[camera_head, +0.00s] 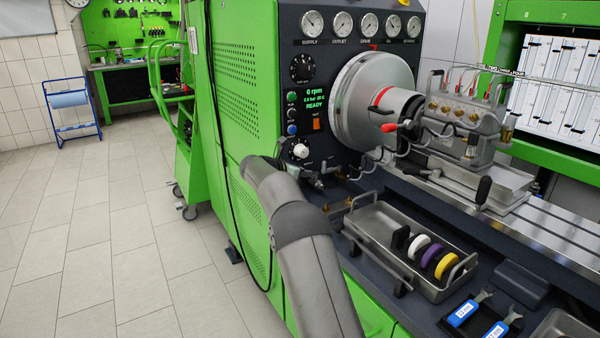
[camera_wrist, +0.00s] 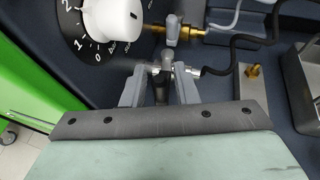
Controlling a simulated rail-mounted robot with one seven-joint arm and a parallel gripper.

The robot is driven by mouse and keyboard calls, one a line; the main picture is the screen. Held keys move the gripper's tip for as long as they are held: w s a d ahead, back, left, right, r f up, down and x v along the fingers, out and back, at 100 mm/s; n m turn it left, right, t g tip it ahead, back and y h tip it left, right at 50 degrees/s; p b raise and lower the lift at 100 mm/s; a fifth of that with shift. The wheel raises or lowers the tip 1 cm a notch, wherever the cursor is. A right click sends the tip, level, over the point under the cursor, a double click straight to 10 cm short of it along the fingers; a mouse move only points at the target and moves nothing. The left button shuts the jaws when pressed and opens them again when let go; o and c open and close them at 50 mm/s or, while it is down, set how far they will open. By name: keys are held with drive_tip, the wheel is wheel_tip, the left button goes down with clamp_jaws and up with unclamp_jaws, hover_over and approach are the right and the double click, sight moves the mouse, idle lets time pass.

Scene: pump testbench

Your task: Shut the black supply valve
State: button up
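The supply valve is a small metal fitting (camera_wrist: 165,69) on the dark panel in the wrist view. A short black handle (camera_wrist: 161,92) points from it toward my gripper (camera_wrist: 160,76). My two grey fingers stand apart on either side of the black handle, with visible gaps, so the gripper looks open. Whether a finger touches the fitting is unclear. A grey lever (camera_wrist: 172,30) stands upright on brass pipework just beyond. In the head view the fittings (camera_head: 318,182) show below the white dial, and my arm hides most of my fingers.
A white numbered dial (camera_wrist: 112,18) is close at the upper left of my fingers. A black hose (camera_wrist: 232,45) and a brass fitting (camera_wrist: 252,80) lie to the right. A metal tray (camera_head: 375,225) with coloured rings stands right of my arm.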

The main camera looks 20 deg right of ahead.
drive_tip(key=shift+o, duration=0.2)
drive_tip(key=shift+a, duration=0.1)
drive_tip(key=b+v, duration=0.1)
drive_tip(key=v, duration=1.6)
drive_tip(key=shift+s, duration=0.2)
